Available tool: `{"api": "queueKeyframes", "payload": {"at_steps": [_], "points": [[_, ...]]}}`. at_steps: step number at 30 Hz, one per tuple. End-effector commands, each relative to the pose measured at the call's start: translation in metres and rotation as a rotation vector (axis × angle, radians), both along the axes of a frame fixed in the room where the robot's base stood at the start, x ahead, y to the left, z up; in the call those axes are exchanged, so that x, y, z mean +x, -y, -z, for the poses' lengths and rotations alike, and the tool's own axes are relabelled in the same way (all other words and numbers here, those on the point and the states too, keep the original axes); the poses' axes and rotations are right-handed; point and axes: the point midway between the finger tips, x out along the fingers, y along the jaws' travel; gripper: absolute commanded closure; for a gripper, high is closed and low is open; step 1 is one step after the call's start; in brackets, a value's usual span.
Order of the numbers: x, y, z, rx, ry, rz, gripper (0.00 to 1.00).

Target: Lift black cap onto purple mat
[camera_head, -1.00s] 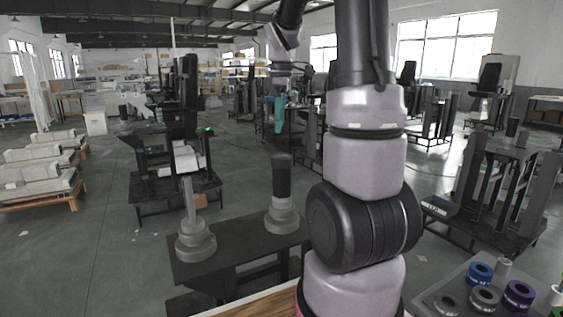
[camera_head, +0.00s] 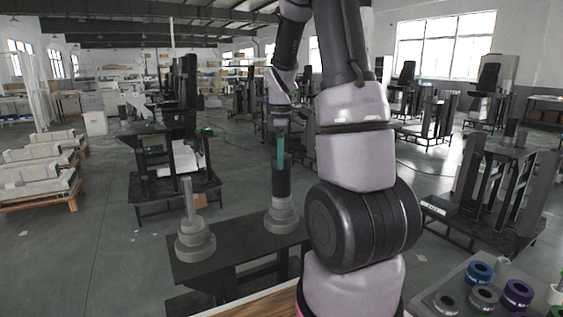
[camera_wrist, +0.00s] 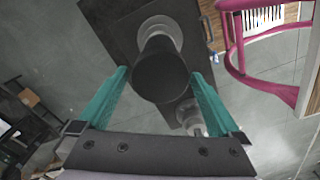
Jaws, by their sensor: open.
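The black cap (camera_head: 281,182) is a tall dark cylinder, upright on a grey stepped base (camera_head: 282,217) on the dark table. In the wrist view its round top (camera_wrist: 160,68) faces the camera. My gripper (camera_head: 280,150) is open and points down at the cap from above. In the wrist view its teal fingers (camera_wrist: 160,76) stand on either side of the cap, with gaps visible. I cannot tell how far down the cap they reach. I cannot make out a purple mat in any view.
A second grey stepped base with a thin bare post (camera_head: 188,220) stands to the left on the same dark table (camera_head: 238,240). A tray (camera_head: 425,306) at lower right carries blue, grey and purple rings. A wooden edge (camera_head: 262,303) lies in front.

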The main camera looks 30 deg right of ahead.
Motion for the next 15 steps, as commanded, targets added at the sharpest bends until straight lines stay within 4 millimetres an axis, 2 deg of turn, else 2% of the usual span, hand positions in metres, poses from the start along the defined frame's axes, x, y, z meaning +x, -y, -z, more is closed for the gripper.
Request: {"api": "queueKeyframes", "payload": {"at_steps": [6,7,13,15], "points": [[0.0002,0.0001,0.0012,0.000,0.001,0.000,0.00],[0.0001,0.0002,0.0012,0.000,0.001,0.000,0.04],[0.0001,0.0002,0.0011,0.000,0.001,0.000,0.80],[0.0002,0.0002,0.0009,0.000,0.001,0.000,0.83]]}}
